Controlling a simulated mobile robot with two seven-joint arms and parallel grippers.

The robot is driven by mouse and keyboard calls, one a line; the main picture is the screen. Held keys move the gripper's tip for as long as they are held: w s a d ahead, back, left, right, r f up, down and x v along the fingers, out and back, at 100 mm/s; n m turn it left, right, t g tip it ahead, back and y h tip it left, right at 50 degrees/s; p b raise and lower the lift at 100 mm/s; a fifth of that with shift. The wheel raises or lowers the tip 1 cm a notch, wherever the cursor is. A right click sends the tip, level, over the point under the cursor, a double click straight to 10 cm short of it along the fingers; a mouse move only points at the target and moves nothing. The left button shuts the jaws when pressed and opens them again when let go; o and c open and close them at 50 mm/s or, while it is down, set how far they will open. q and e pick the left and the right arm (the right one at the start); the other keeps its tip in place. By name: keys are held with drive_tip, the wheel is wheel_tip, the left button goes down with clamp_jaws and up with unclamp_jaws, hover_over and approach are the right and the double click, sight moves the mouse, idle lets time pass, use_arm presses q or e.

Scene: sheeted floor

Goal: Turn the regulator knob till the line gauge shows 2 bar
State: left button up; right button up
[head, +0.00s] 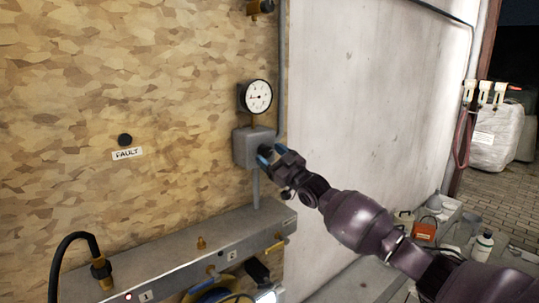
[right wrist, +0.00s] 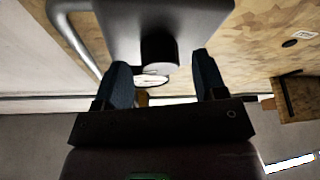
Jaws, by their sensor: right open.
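The line gauge (head: 257,96), a round white dial with a dark rim, sits above the grey regulator box (head: 246,147) on the board. Its needle points roughly left; the numbers are too small to read. My right gripper (head: 270,155) is open at the knob. In the right wrist view its blue-tipped fingers (right wrist: 163,80) stand on either side of the knob, with gaps visible. My left gripper is out of view.
A metal manifold (head: 190,262) with brass fittings and a black hose (head: 70,240) runs below. A FAULT label (head: 127,153) sits under a dark button. A grey pipe (head: 282,70) runs beside the box.

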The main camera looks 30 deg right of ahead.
drive_tip(key=shift+w+a+r, duration=0.1)
drive_tip(key=shift+w+r, duration=0.1)
drive_tip(key=shift+w, duration=0.2)
drive_tip(key=c, duration=0.9)
drive_tip(key=m+h+p, duration=0.1)
drive_tip(key=m+p, duration=0.1)
drive_tip(key=m, duration=0.1)
drive_tip(key=shift+a+r, duration=0.1)
drive_tip(key=shift+r, duration=0.05)
drive_tip(key=shift+m+h+p, duration=0.6)
drive_tip(key=shift+m+p, duration=0.05)
drive_tip(key=shift+m, duration=0.25)
drive_tip(key=shift+m+t, duration=0.3)
drive_tip(key=shift+f, duration=0.2)
